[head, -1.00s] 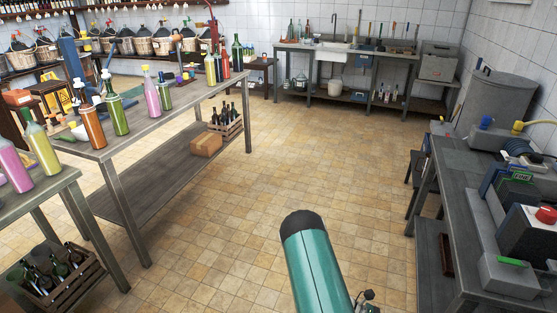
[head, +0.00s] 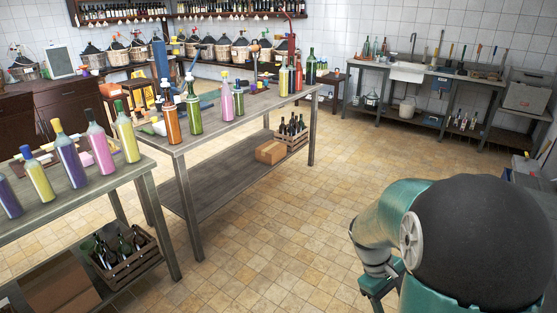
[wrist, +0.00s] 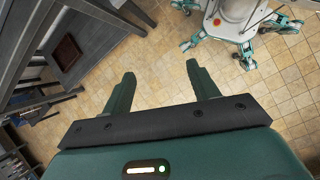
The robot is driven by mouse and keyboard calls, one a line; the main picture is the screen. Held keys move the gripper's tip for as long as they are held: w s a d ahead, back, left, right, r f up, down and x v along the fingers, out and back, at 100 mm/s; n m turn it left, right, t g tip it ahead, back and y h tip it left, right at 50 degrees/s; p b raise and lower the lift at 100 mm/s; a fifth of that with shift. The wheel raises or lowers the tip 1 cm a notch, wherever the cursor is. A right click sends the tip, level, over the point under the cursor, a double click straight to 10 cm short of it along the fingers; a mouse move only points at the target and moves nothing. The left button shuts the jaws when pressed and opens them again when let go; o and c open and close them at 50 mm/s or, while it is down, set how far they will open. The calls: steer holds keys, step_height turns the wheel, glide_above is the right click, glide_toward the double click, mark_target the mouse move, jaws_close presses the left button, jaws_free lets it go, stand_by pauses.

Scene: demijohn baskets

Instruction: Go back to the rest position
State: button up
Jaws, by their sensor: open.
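My gripper (wrist: 161,88) shows in the wrist view with its two green fingers spread apart. It is open and nothing is between the fingers except tiled floor beyond. My teal arm with a black rounded joint fills the lower right of the head view. The gripper's fingers cannot be made out in the head view. My own legs and base show at the top right of the wrist view.
A long metal table (head: 210,128) with colored bottles stands left of centre, and a nearer table (head: 55,208) with more bottles is at the left. A sink bench (head: 440,76) is at the back. Tiled floor (head: 270,215) between is clear. A dark bench (wrist: 62,35) is near my gripper.

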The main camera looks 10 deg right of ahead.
steer(key=s+a+r+m+t+y, duration=0.2)
steer(key=s+a+r+t, duration=0.2)
steer(key=a+r, duration=0.4)
steer(key=s+a+r+m+t+y, duration=0.2)
steer(key=s+a+r+t, duration=0.2)
steer(key=a+r, duration=0.4)
step_height(320, 180, up, 3)
steer(key=shift+f+m+t, duration=0.15)
steer(key=shift+m+t, duration=0.25)
steer(key=shift+t, duration=0.4)
